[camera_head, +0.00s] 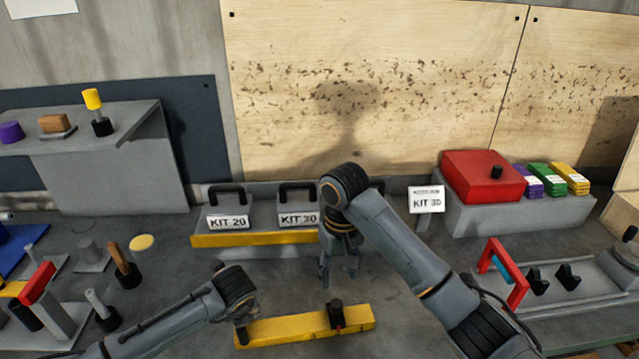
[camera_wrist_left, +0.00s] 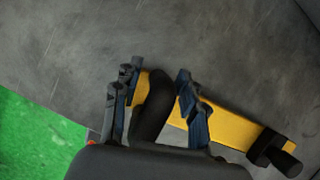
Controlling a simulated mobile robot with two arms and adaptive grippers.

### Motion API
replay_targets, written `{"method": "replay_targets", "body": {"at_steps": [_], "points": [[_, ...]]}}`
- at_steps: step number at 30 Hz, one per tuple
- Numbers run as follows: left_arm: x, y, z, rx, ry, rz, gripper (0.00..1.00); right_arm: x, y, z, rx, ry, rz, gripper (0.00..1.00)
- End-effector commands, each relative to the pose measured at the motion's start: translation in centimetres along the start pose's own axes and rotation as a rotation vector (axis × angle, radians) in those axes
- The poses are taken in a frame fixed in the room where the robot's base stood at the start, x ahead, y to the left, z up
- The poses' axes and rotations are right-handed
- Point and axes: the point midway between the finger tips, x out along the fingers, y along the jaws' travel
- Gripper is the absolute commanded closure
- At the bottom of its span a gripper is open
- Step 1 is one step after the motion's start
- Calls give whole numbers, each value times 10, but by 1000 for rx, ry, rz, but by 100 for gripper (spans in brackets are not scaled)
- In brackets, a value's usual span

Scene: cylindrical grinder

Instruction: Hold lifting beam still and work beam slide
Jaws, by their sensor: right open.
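The lifting beam (camera_head: 282,328) is a yellow bar lying on the grey bench at front centre. Its black slide (camera_head: 336,313), with a red mark at its base, stands right of the middle; it also shows in the left wrist view (camera_wrist_left: 272,150). My left gripper (camera_head: 241,331) is at the beam's left end. In the left wrist view, its two fingers (camera_wrist_left: 157,92) stand apart on either side of a black upright handle (camera_wrist_left: 152,110); whether they press on it is unclear. My right gripper (camera_head: 338,272) is open and empty, pointing down behind and above the slide.
Kit boxes labelled KIT 20 (camera_head: 228,222) and KIT 30 (camera_head: 298,219) stand behind. A red box (camera_head: 482,177) is at back right and a red-framed fixture (camera_head: 510,285) at right. Several knobs and handles crowd the left. Bare bench surrounds the beam.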

Motion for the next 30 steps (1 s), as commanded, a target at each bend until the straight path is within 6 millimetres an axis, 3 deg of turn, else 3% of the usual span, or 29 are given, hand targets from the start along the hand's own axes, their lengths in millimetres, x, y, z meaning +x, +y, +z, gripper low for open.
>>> {"method": "replay_targets", "body": {"at_steps": [9, 13, 24, 30], "points": [[-2, -1, 1, -1, -1, -4, 51, 0, 0, 0, 0, 0, 0, 50], [-12, -2, 1, 0, -2, -7, 51, 0, 0, 0, 0, 0, 0, 50], [-86, -2, 1, 1, -3, -6, 51, 0, 0, 0, 0, 0, 0, 50], [-113, -1, 1, -1, -1, -3, 51, 0, 0, 0, 0, 0, 0, 50]]}}
